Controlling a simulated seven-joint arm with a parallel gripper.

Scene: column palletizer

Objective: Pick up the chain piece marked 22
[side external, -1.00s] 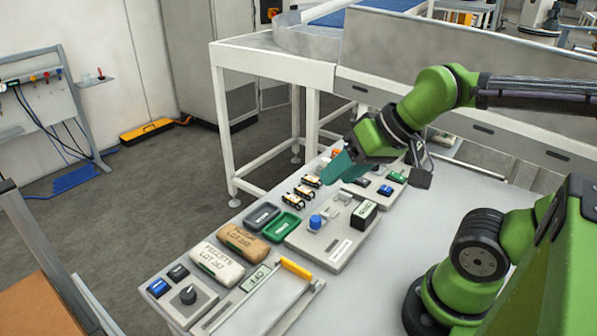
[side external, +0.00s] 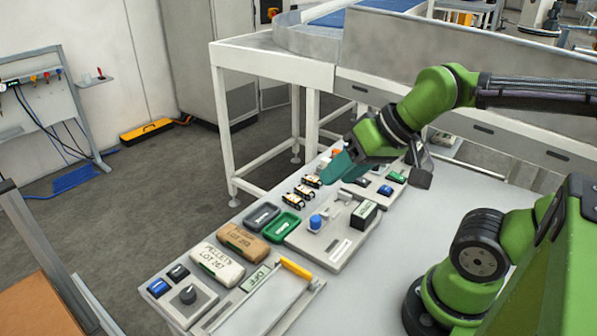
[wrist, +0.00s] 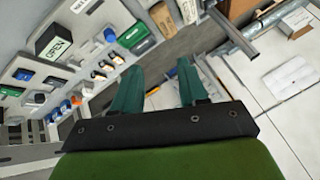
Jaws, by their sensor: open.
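Several small chain pieces (side external: 303,192), black with orange and pale parts, lie in a row on the table to the left of the panel. They also show in the wrist view (wrist: 107,67), left of my fingers. Their numbers are too small to read, so I cannot tell which is marked 22. My gripper (side external: 338,168) has teal fingers and is above the table, to the right of the chain pieces and apart from them. In the wrist view my gripper (wrist: 157,80) is open, with nothing between its fingers.
A brown sack (side external: 243,241) and a white sack (side external: 217,264) lie nearer. A panel with a blue knob (side external: 316,222) and an OPEN block (side external: 364,213) stands to the right.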

